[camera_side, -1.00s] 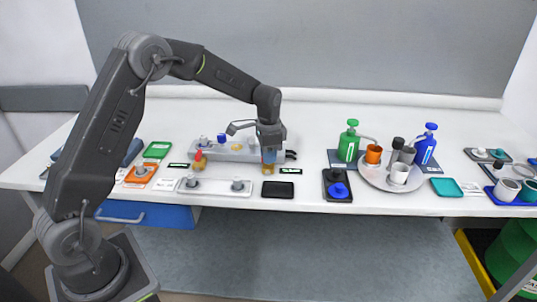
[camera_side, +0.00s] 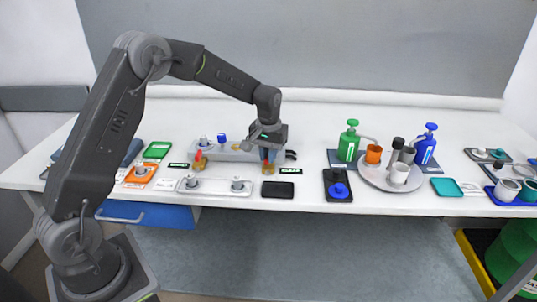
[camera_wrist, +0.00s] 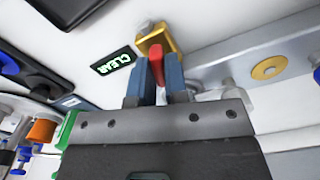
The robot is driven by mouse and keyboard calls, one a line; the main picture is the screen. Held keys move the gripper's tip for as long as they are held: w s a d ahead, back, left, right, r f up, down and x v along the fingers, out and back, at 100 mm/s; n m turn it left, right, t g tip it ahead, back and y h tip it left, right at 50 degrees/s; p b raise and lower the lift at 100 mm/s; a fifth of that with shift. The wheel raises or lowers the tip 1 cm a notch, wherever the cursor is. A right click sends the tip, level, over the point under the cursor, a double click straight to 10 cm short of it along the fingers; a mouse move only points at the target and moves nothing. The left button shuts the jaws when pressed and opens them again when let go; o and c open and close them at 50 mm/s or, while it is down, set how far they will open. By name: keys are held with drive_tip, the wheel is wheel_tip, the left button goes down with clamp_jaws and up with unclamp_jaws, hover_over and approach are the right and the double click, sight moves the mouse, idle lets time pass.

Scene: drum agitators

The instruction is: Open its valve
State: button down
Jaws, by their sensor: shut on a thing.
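A brass valve (camera_side: 268,168) with a red lever (camera_side: 266,154) stands at the front right end of the grey bench unit. In the wrist view the brass body (camera_wrist: 152,38) is just beyond my fingertips, and the red lever (camera_wrist: 157,65) stands between them. My gripper (camera_wrist: 157,75) has its two blue fingers shut on that lever. In the side view my gripper (camera_side: 268,155) reaches down over the valve and partly hides the lever. A second brass valve with a red lever (camera_side: 199,157) is at the left end of the unit. How far the held lever is turned is unclear.
A "CLEAR" label (camera_wrist: 113,62) lies beside the held valve. A black tray (camera_side: 278,190) and a white plate with two grey knobs (camera_side: 214,187) are in front. Green (camera_side: 349,142) and blue (camera_side: 426,145) pump bottles stand to the right.

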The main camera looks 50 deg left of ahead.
drive_tip(key=shift+n, duration=1.7)
drive_tip(key=c, duration=1.4)
unclamp_jaws()
drive_tip(key=shift+r, duration=0.1)
drive_tip(key=shift+r, duration=6.8)
